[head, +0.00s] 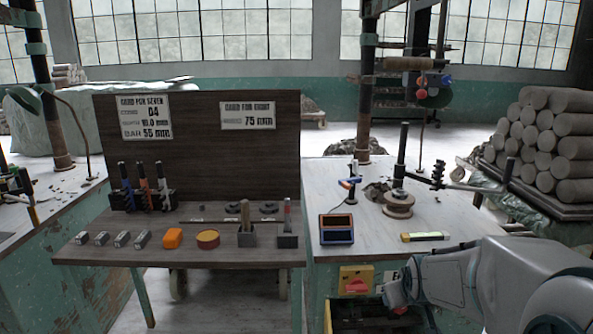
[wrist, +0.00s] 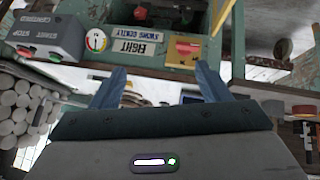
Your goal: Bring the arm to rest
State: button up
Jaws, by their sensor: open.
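My arm comes in from the lower right of the head view, beside the front of the light workbench (head: 345,215). Its far end is low, near the yellow panel, and the fingers cannot be made out there. In the wrist view my gripper (wrist: 161,76) has its two blue-grey fingers spread wide apart. Nothing is between them.
A yellow panel with a red part (head: 356,285) sits on the bench front close to my arm. A dark wooden table (head: 180,258) with tools stands left. Stacked clay logs (head: 560,145) lie right. The wrist view shows a grey start-stop box (wrist: 45,32) and a gauge (wrist: 96,40).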

jog(key=s+a+r+g+p, duration=0.1)
jog(key=s+a+r+p, duration=0.2)
jog(key=s, duration=0.3)
jog(key=s+a+r+m+g+y+p, duration=0.1)
jog(key=s+a+r+g+p, duration=0.1)
jog(key=s, duration=0.5)
jog(key=s+a+r+g+p, duration=0.1)
jog(key=s+a+r+p, duration=0.3)
jog(key=s+r, duration=0.2)
jog(key=shift+s+r+m+g+y, duration=0.25)
jog(key=shift+s+m+g+y, duration=0.15)
